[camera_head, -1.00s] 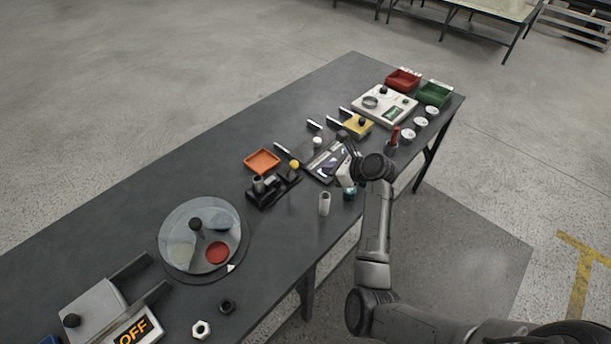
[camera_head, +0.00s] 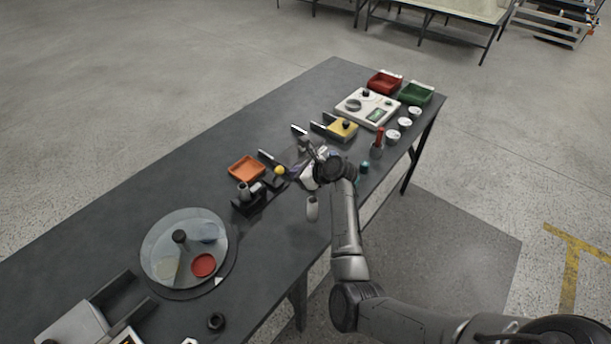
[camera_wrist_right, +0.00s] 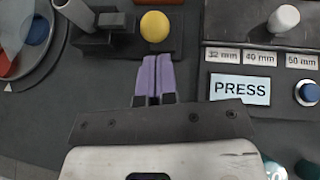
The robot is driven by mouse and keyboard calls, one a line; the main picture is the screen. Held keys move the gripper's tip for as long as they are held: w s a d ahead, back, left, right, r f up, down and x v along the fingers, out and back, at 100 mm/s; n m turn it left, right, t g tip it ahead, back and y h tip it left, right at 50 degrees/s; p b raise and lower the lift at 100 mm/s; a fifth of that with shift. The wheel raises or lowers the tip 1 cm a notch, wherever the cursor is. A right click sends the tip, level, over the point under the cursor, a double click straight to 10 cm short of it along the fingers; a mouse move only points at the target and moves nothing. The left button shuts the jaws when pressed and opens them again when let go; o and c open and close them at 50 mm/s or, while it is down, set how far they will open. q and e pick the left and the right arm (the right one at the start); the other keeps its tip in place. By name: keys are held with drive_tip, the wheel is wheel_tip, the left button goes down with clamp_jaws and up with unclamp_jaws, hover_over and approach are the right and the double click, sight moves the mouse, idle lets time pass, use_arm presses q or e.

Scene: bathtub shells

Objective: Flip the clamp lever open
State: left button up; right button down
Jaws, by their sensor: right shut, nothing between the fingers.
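The clamp is a black fixture (camera_head: 248,203) on the bench, with a grey cylinder at its left. A yellow ball knob (camera_head: 279,171) sits at its right end, apparently the lever's end. In the wrist view the yellow knob (camera_wrist_right: 155,26) is just beyond my fingertips, and the black clamp body (camera_wrist_right: 105,38) is to its left. My right gripper (camera_head: 297,172) is beside the clamp, to the right of the knob. Its purple fingers (camera_wrist_right: 152,78) are together and empty, apart from the knob in the picture. My left gripper is out of view.
A panel with a PRESS label (camera_wrist_right: 240,88), blue button (camera_wrist_right: 307,93) and white knob (camera_wrist_right: 284,18) lies right of my fingers. An orange tray (camera_head: 246,168) is behind the clamp. A round turntable (camera_head: 160,235) stands left. A grey cylinder (camera_head: 312,208) stands near the front edge.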

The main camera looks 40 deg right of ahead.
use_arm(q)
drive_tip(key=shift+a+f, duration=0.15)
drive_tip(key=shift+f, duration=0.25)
use_arm(e)
drive_tip(key=shift+x, duration=1.1)
